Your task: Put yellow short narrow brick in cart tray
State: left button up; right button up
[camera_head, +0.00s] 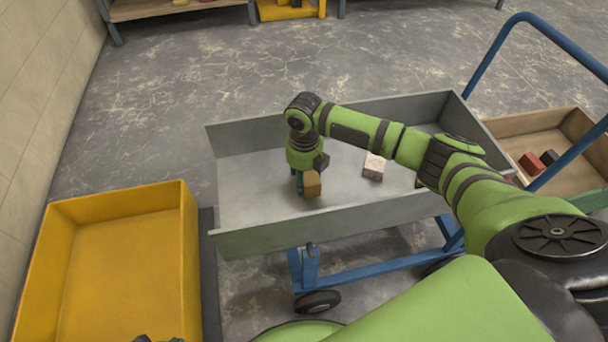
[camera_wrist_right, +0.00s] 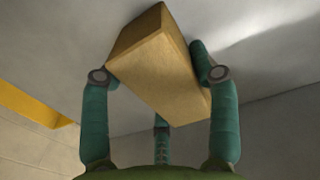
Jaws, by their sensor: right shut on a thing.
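The yellow brick (camera_head: 312,184) is a short, narrow, tan-yellow block. My right gripper (camera_head: 299,186) is shut on it, inside the outline of the grey metal cart tray (camera_head: 250,192), left of the tray's middle. In the right wrist view the yellow brick (camera_wrist_right: 158,62) sits tilted between the teal fingers of the right gripper (camera_wrist_right: 158,80), close to a grey surface. I cannot tell whether the brick touches the tray floor. Dark parts at the bottom edge of the head view look like my left gripper (camera_head: 155,339); its fingers are mostly cut off.
A pale pinkish brick (camera_head: 374,166) lies in the tray, right of the gripper. A large yellow tub (camera_head: 115,203) stands left of the cart, apparently empty. A wooden box (camera_head: 505,132) with red and dark bricks stands right, behind the blue cart handle (camera_head: 560,40). Shelving is at the back.

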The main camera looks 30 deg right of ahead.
jog(key=shift+f, duration=0.4)
jog(key=o, duration=1.6)
notch_tip(320, 180, up, 12)
jog(key=shift+r, duration=0.1)
